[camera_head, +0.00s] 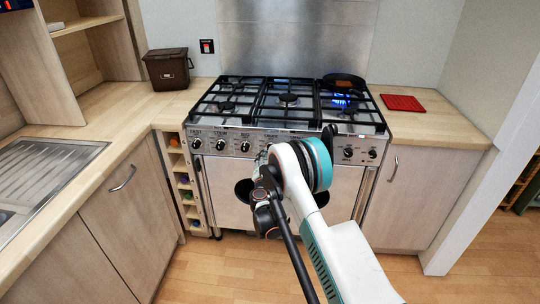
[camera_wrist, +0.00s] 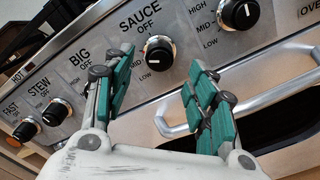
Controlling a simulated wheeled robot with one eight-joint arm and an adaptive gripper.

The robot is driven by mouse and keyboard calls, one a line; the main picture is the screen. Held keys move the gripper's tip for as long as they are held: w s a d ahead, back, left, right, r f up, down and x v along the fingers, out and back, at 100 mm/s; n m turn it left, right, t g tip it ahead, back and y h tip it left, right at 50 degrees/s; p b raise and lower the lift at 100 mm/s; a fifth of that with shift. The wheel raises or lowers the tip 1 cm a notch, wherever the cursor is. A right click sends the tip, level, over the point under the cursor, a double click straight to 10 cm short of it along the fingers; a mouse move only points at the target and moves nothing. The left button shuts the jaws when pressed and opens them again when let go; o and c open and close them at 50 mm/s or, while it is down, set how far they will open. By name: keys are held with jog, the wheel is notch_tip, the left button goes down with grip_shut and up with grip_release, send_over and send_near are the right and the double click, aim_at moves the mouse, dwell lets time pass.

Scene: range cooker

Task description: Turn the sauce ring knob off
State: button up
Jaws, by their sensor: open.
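The sauce knob (camera_wrist: 159,53) is a round black knob on a silver collar, under the label SAUCE on the steel panel in the wrist view. I cannot tell its exact setting. My gripper (camera_wrist: 162,76) is open, with a green-padded finger to either side of the knob in the picture. I see no clear contact with the knob. In the head view my arm hides the sauce knob.
The stew knob (camera_wrist: 55,112) and fast knob (camera_wrist: 25,131) lie left of my gripper; another knob (camera_wrist: 240,14) is on the right. A door handle (camera_wrist: 255,101) runs below the panel. A red mat (camera_head: 403,103) lies on the right counter, a brown bin (camera_head: 168,69) on the left.

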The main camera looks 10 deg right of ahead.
jog(key=b+x, duration=0.1)
jog(key=x, duration=0.5)
jog(key=c, duration=1)
